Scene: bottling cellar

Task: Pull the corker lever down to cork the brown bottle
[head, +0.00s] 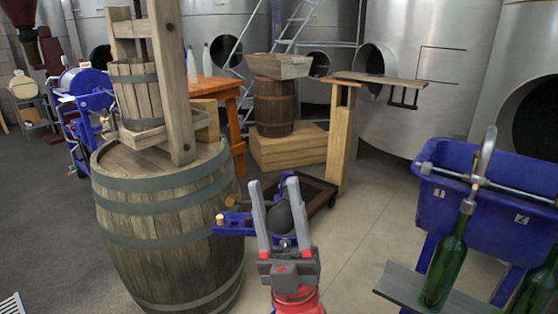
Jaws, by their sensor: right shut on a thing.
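My right gripper (276,186) stands at the lower middle of the head view, its two grey fingers pointing up and away. Its fingers are closed around a dark rounded knob (283,218), which looks like the handle end of the corker lever. A blue metal part with orange-tan knobs (236,222), apparently of the corker, shows just left of and behind the fingers. The rest of the corker is hidden behind my gripper or out of view. I cannot make out a brown bottle. My left gripper is not in view.
A large wooden barrel (165,225) bearing a wooden press stands close on the left. At right, a blue filler trough (485,210) has green bottles (447,258) under it. An orange table (232,125) and a small barrel (273,107) stand behind.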

